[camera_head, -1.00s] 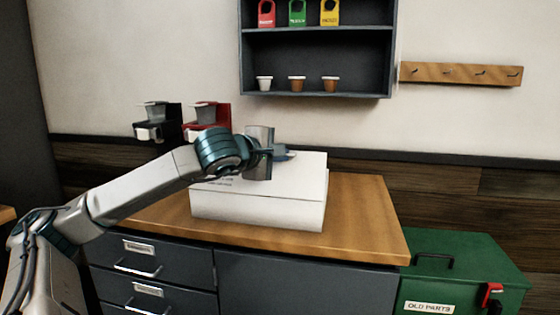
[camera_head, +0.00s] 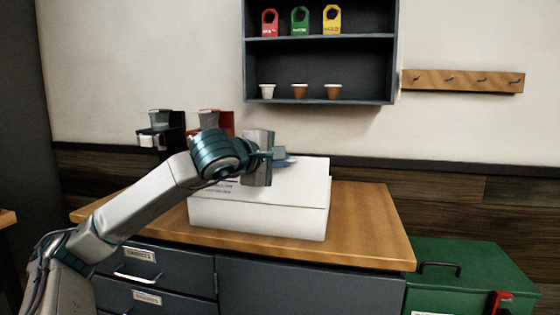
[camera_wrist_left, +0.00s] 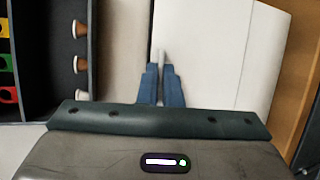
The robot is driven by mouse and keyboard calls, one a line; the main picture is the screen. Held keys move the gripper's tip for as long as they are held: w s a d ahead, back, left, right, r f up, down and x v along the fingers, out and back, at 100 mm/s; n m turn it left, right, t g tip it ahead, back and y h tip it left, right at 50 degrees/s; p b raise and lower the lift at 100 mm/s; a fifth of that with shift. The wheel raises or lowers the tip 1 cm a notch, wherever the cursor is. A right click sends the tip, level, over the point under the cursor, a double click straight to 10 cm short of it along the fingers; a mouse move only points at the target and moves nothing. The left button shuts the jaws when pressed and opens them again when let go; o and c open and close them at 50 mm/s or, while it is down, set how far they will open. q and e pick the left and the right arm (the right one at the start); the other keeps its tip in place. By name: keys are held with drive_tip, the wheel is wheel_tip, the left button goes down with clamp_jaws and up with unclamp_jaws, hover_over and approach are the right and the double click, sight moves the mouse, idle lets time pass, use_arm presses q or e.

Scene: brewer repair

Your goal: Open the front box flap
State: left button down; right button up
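A white box (camera_head: 258,217) stands on the wooden counter. Its pale upper panel shows behind my gripper, but the outline of the front flap is hard to make out. My left gripper (camera_head: 285,161) is in front of the box's upper part and points right. In the left wrist view its blue fingers (camera_wrist_left: 161,72) are together, with a thin grey strip between and beyond their tips. The white box (camera_wrist_left: 215,50) fills the area right of the fingers. Contact with a flap cannot be told. My right gripper is not in view.
The counter (camera_head: 375,235) is clear right of the box. Two small machines, one black (camera_head: 160,136) and one red (camera_head: 213,121), stand behind my arm. A wall shelf (camera_head: 320,68) holds cups and coloured tags. A green bin (camera_head: 470,270) is at lower right.

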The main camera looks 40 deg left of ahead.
use_arm(q)
drive_tip(key=shift+d+f, duration=0.1)
drive_tip(key=shift+f, duration=0.25)
idle(0.5)
